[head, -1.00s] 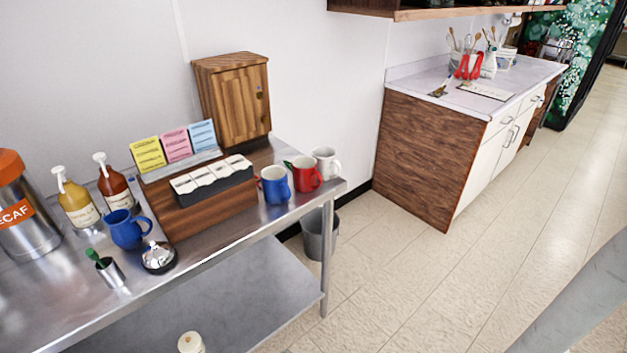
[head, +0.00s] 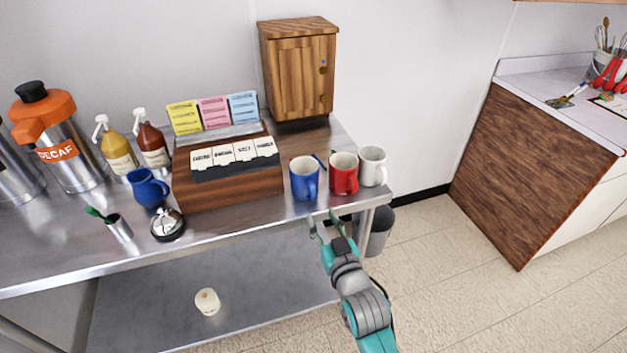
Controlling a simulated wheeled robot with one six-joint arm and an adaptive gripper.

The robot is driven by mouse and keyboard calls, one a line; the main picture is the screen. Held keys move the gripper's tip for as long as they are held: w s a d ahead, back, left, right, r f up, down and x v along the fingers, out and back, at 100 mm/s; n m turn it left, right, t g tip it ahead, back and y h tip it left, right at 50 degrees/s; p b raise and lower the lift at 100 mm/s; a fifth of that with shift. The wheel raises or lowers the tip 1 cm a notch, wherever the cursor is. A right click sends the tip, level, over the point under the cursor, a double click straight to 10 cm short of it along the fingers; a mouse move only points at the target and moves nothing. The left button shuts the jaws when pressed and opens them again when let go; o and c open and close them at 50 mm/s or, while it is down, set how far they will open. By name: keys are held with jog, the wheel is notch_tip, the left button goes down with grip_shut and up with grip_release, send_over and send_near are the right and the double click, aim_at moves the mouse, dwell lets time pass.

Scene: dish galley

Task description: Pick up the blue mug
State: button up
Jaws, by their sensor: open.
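A blue mug (head: 304,180) stands upright near the front right of the steel table, left of a red mug (head: 344,174) and a white mug (head: 372,166). A rounder blue vessel (head: 149,188), like a small pitcher, stands left of the wooden box. My gripper (head: 326,218) is open and empty at the table's front edge. In the picture it is just below the blue and red mugs and apart from both. The blue mug is in full view.
The wooden box (head: 228,192) with cards stands close left of the blue mug. A bell (head: 167,225) and a steel cup (head: 119,229) stand farther left. A wooden cabinet (head: 297,72) is behind. A grey bin (head: 378,231) stands on the floor by the table's right end.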

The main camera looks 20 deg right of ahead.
aim_at(314, 197)
jog(key=w, duration=0.3)
jog(key=shift+w, duration=0.2)
jog(key=shift+w+d+r, duration=0.1)
jog(key=shift+w+r, duration=0.05)
jog(key=shift+w, duration=1.15)
jog(key=shift+w+r, duration=0.15)
jog(key=shift+w, duration=1.1)
grip_shut()
